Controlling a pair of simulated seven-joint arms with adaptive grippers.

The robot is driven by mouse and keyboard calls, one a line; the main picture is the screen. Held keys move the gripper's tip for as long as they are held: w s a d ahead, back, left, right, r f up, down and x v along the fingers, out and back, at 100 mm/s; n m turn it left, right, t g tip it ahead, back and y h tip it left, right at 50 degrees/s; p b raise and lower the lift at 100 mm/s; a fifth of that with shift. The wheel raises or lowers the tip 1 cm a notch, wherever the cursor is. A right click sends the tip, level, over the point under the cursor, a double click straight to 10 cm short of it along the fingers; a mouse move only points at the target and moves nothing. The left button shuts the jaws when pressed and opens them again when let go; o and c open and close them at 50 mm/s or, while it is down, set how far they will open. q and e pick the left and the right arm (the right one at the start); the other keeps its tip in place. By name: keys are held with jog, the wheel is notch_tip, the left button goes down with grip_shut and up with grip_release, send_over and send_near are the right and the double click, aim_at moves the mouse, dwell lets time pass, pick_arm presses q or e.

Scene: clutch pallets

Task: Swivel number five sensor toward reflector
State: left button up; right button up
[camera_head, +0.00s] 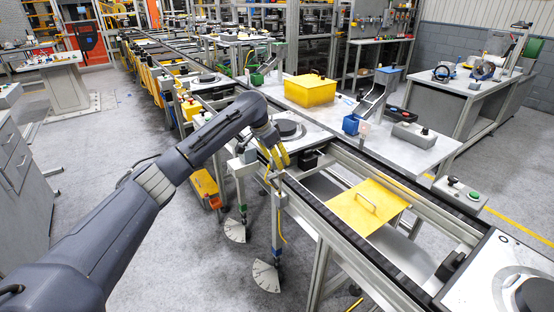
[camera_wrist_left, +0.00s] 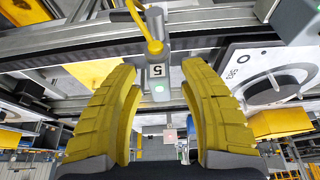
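In the left wrist view, the number five sensor (camera_wrist_left: 157,82) is a small grey block with a "5" label and a green light, with a yellow cable (camera_wrist_left: 150,35) at its top. My left gripper (camera_wrist_left: 159,68) is open, its yellow fingers on either side of the sensor with gaps between. In the head view, my left gripper (camera_head: 275,160) is at the conveyor's near edge, above a post with a fan-shaped dial (camera_head: 265,276); the sensor cannot be made out there. I cannot identify the reflector with certainty. My right gripper is not in view.
A second dial (camera_head: 235,231) stands on a neighbouring post. A yellow box (camera_head: 310,89) sits on the bench behind. The floor at left is open.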

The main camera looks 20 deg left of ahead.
pick_arm(q)
jog(key=v, duration=1.2)
jog(key=shift+w, duration=0.1)
dwell(0.4)
